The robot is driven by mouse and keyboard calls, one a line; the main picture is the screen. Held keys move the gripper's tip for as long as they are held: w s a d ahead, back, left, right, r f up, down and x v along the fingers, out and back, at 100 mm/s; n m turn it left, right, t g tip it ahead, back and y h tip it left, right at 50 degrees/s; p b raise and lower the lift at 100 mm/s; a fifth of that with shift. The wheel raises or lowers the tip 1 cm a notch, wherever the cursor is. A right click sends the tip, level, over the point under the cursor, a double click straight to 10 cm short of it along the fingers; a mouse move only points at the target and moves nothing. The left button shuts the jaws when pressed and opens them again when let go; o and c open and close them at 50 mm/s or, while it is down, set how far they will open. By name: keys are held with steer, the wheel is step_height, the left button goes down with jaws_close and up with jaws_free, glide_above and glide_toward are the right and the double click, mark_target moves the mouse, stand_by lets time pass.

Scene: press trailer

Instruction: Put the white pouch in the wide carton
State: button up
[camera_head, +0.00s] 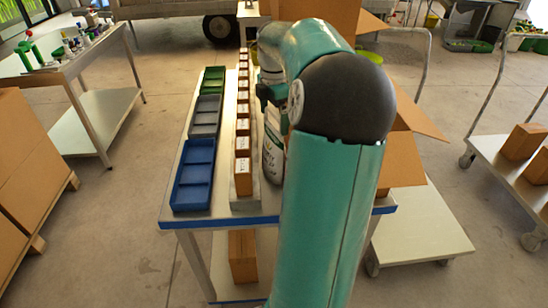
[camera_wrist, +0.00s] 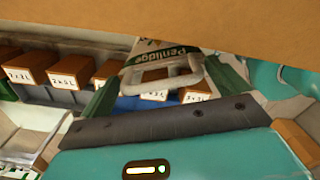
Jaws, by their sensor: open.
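The white pouch (camera_head: 270,165) with green print stands on the table beside the row of small boxes, partly hidden by my arm in the head view. In the wrist view its printed top (camera_wrist: 172,54) and pale loop handle (camera_wrist: 146,86) show between my green fingers. My gripper (camera_wrist: 165,82) is open around the handle area; contact cannot be told. In the head view my gripper (camera_head: 268,95) is mostly hidden above the pouch. A large open brown carton (camera_head: 402,160), seemingly the wide carton, is behind and right of my arm, its inside hidden. A cardboard panel (camera_wrist: 220,22) crosses the wrist view's top.
Blue (camera_head: 193,175), grey (camera_head: 205,116) and green (camera_head: 213,80) trays line the table's left side. A row of small labelled boxes (camera_head: 243,145) stands beside them. A cart (camera_head: 425,225) is at right; another table (camera_head: 85,65) is at left, with open floor between.

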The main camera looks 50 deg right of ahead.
steer(key=shift+r, duration=0.1)
steer(key=c, duration=1.8)
steer(key=shift+o, duration=0.2)
